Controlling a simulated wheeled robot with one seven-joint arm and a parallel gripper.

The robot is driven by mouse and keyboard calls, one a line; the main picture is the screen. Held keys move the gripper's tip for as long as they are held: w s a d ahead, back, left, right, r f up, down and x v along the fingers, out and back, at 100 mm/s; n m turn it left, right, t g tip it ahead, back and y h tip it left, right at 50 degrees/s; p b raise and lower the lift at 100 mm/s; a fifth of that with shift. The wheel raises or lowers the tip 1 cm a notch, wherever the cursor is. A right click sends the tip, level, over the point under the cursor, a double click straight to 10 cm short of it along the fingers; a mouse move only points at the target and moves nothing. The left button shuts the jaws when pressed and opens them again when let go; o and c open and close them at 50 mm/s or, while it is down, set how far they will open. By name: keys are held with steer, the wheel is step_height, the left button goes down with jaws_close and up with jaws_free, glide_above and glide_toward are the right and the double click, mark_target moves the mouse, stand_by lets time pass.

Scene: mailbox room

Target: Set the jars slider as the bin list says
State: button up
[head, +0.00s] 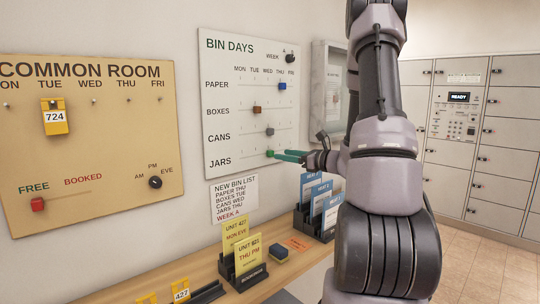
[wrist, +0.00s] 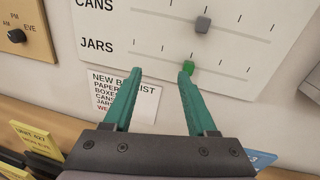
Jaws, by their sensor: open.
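The green jars slider (head: 269,153) sits on the bottom row of the BIN DAYS board (head: 222,60), about under WED. The bin list (head: 234,199) below the board reads paper Thu, boxes Tue, cans Wed, jars Thu, week A. My gripper (head: 283,155) is open, its teal fingers reaching to the board at the jars row. In the wrist view, the jars slider (wrist: 188,67) shows at the tip of the right finger, which hides part of it. It is not centred between the fingers (wrist: 160,73). I cannot tell if they touch.
The grey cans slider (head: 270,132) is close above; the brown boxes slider (head: 257,110) and blue paper slider (head: 282,87) are higher. The week knob (head: 290,58) is at the top right. Below, a wooden shelf (head: 205,279) holds card holders. A wall box (head: 329,90) stands right.

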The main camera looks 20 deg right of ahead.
mark_target(273, 153)
steer(key=w+d+f+m+t+h, duration=0.2)
steer(key=d+m, duration=0.1)
steer(key=d, duration=0.1)
steer(key=x, duration=1)
steer(key=shift+w+a+f, duration=0.1)
steer(key=shift+f, duration=0.2)
jaws_close()
stand_by(0.8)
